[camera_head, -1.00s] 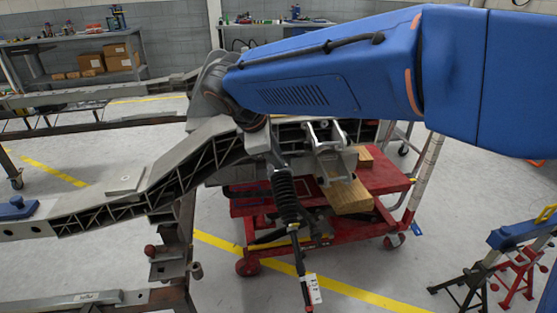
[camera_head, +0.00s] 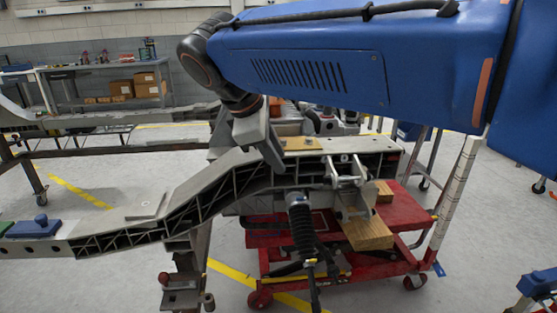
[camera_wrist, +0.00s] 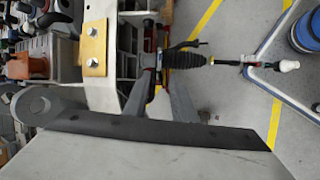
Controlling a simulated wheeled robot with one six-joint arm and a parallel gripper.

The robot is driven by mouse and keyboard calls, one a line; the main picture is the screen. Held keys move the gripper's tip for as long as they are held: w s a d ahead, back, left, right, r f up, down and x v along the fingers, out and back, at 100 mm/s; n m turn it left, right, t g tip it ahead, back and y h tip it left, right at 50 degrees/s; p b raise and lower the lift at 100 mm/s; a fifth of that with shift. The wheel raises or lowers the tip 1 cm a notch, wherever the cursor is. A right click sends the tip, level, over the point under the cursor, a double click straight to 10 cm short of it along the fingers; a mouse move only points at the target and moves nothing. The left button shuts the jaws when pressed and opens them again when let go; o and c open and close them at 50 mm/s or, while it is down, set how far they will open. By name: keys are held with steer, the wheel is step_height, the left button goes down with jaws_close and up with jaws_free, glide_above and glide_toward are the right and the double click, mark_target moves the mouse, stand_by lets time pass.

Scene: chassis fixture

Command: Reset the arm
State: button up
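My blue arm (camera_head: 300,65) reaches across the top of the head view, and its grey wrist bends down at the left end. My gripper (camera_wrist: 160,88) shows two grey fingers standing apart in the wrist view, with nothing seen held between them. In the head view it hangs near the upper side of the grey chassis rail (camera_head: 235,170), partly overlapping it. Whether it touches the rail cannot be told. A yellow plate with bolts (camera_wrist: 94,48) lies on the rail left of the fingers in the wrist view.
A red cart (camera_head: 395,210) with wood blocks (camera_head: 367,233) stands under the rail. A black ribbed boot (camera_head: 302,228) hangs from the rail. A shelf with cardboard boxes (camera_head: 122,88) stands at the back left. Open floor (camera_head: 105,275) lies at the lower left.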

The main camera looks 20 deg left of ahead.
stand_by(0.4)
steer(key=w+d+f+m+g, duration=0.1)
steer(key=d+f+m, duration=0.15)
steer(key=d, duration=0.85)
steer(key=w+d+f+m, duration=0.15)
steer(key=d+m, duration=0.25)
steer(key=d, duration=0.7)
steer(key=w+d+f+m+g, duration=0.1)
steer(key=w+d+m, duration=0.15)
steer(key=d, duration=0.85)
steer(key=s+d+f+m+y, duration=0.1)
steer(key=s+d+f+m, duration=1.2)
steer(key=d, duration=0.7)
steer(key=s+f, duration=0.3)
steer(key=s, duration=0.1)
steer(key=shift+d+t+y, duration=0.25)
steer(key=shift+t+y, duration=0.05)
steer(key=shift+t, duration=0.1)
